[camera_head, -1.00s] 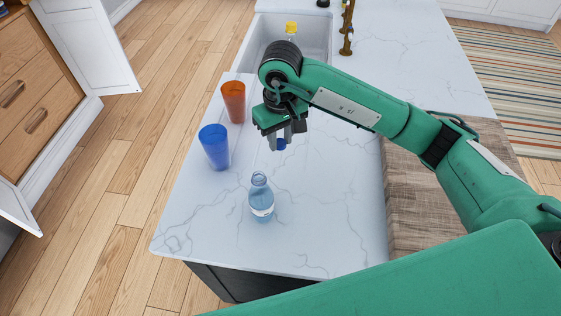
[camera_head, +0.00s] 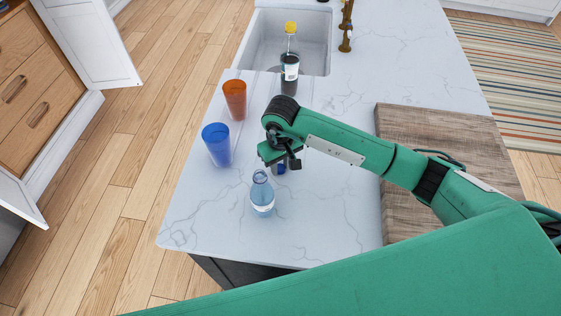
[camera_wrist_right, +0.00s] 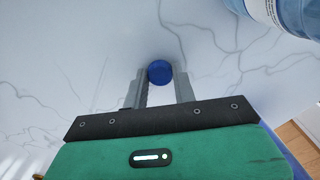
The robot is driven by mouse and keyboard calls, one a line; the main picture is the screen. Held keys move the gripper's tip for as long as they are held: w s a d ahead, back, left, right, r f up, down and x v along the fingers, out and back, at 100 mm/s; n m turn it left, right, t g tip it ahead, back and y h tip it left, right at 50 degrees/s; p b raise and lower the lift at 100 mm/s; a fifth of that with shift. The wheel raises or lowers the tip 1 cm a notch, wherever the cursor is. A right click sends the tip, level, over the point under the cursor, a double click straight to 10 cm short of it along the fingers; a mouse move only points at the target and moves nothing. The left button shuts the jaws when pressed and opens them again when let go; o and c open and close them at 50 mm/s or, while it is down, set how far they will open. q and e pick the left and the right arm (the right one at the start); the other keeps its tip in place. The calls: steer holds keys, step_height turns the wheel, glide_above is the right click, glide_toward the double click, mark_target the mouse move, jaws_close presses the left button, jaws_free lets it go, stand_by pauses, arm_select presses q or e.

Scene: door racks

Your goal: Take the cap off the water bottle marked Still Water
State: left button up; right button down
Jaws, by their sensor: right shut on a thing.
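A clear bluish water bottle (camera_head: 262,197) with a pale label stands upright on the white countertop. Its neck shows no cap, and its label is too small to read. My right gripper (camera_head: 281,166) is just behind the bottle and a little to its right, apart from it in the head view. It is shut on a round blue cap (camera_wrist_right: 159,72), which also shows in the head view (camera_head: 281,169). Part of the bottle shows at the top right of the right wrist view (camera_wrist_right: 285,14). My left gripper is not in view.
A blue cup (camera_head: 217,145) and an orange cup (camera_head: 235,99) stand to the left. A dark bottle with a yellow cap (camera_head: 290,65) stands near the sink (camera_head: 262,40). A wooden board (camera_head: 425,135) lies to the right. The countertop's front and left edges are near the water bottle.

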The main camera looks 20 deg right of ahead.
steer(key=shift+f+b, duration=0.2)
steer(key=shift+b, duration=0.15)
steer(key=c, duration=1.1)
jaws_free()
steer(key=shift+r, duration=0.1)
